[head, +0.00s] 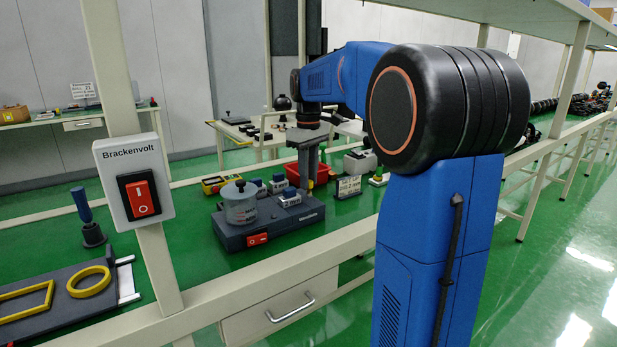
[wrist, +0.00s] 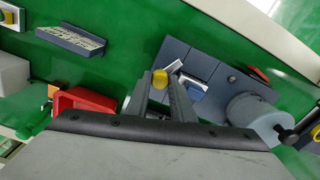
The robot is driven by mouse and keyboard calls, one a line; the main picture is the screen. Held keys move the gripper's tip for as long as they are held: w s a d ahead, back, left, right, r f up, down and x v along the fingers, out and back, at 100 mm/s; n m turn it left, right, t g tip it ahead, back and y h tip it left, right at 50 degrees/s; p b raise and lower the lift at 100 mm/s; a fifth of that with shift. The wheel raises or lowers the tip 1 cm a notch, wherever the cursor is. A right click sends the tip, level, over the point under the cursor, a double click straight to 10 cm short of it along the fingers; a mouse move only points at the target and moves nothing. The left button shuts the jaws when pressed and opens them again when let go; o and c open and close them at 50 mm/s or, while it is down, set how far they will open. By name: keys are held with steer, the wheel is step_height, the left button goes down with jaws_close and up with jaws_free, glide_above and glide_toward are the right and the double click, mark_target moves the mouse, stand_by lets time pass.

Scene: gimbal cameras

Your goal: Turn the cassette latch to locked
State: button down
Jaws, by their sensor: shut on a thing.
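A dark grey unit (head: 270,222) stands on the green bench in the head view, and its top also fills much of the wrist view (wrist: 220,82). It carries small blue-and-white blocks (head: 290,198). My gripper (head: 308,180) reaches down to the unit's back right part. In the wrist view my gripper (wrist: 163,86) has its fingers shut on a small yellow knob (wrist: 160,78), which looks like the cassette latch. A pale piece (wrist: 175,67) lies beside the knob. The latch's locked or unlocked marking cannot be read, and the fingers hide part of it.
A red bin (head: 320,174) is close behind my gripper. A sign (head: 348,186) stands to the right. A post with a Brackenvolt switch box (head: 134,180) rises in front.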

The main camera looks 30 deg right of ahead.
steer(key=m, duration=0.6)
steer(key=shift+m, duration=0.3)
steer(key=m, duration=0.5)
steer(key=shift+m, duration=0.4)
steer(key=c, duration=1.5)
jaws_free()
steer(key=shift+c, duration=0.2)
steer(key=shift+r, duration=0.1)
step_height(320, 180, up, 17)
steer(key=shift+r, duration=0.15)
